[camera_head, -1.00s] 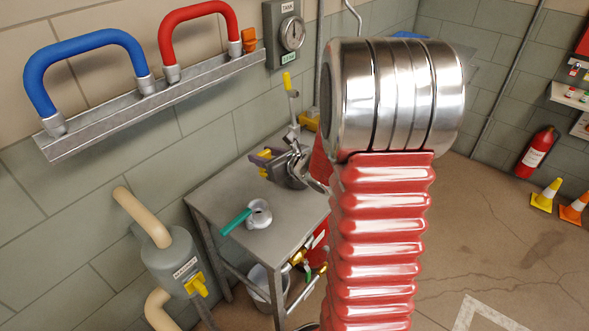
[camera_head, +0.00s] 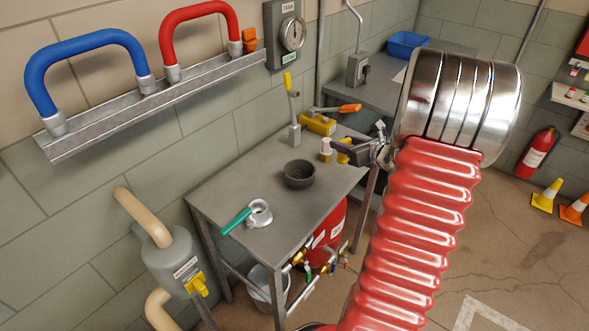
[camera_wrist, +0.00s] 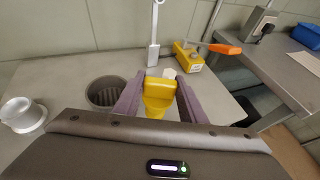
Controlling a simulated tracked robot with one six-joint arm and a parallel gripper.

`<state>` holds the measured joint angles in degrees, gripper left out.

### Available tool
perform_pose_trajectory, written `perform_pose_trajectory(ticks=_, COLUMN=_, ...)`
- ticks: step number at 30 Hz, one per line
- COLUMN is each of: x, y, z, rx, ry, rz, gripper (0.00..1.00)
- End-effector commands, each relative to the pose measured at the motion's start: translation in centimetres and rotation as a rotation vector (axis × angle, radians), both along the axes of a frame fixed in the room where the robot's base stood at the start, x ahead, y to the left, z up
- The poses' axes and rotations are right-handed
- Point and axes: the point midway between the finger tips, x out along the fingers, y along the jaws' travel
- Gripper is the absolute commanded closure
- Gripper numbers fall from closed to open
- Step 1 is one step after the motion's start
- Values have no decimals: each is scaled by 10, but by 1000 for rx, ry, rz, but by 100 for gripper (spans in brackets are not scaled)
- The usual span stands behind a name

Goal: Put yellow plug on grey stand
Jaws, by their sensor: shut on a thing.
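The yellow plug (camera_head: 345,151) is between the purple-grey fingers of my gripper (camera_head: 343,146), near the right end of the metal table. The wrist view shows the plug (camera_wrist: 158,96) clasped between both fingers (camera_wrist: 157,95). Its lower end is partly hidden by my wrist. A dark grey, round, ribbed, open-topped holder (camera_head: 299,174) stands on the table, left of my gripper; it also shows in the wrist view (camera_wrist: 106,92). It is the only grey stand-like thing I make out, and I see nothing inside it.
The metal table (camera_head: 250,262) also holds a silver ring with a green handle (camera_head: 259,213), a small white piece (camera_head: 326,148) close to the plug, a yellow block with an orange lever (camera_head: 318,124) and an upright yellow-tipped lever (camera_head: 295,134). Bare tabletop lies around the holder.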

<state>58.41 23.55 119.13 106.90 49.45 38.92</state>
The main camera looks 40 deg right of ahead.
Motion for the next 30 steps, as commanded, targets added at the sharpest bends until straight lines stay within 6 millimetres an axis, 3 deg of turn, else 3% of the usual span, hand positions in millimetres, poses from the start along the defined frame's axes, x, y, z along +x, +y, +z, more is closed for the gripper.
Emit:
perform_pose_trajectory(ticks=7, x=0, y=0, z=-7, rx=2, ry=1, rz=0, gripper=85)
perform_pose_trajectory(ticks=18, x=0, y=1, z=-58, rx=3, ry=1, rz=-1, gripper=85)
perform_pose_trajectory(ticks=30, x=0, y=0, z=-63, rx=0, ry=0, rz=0, gripper=85)
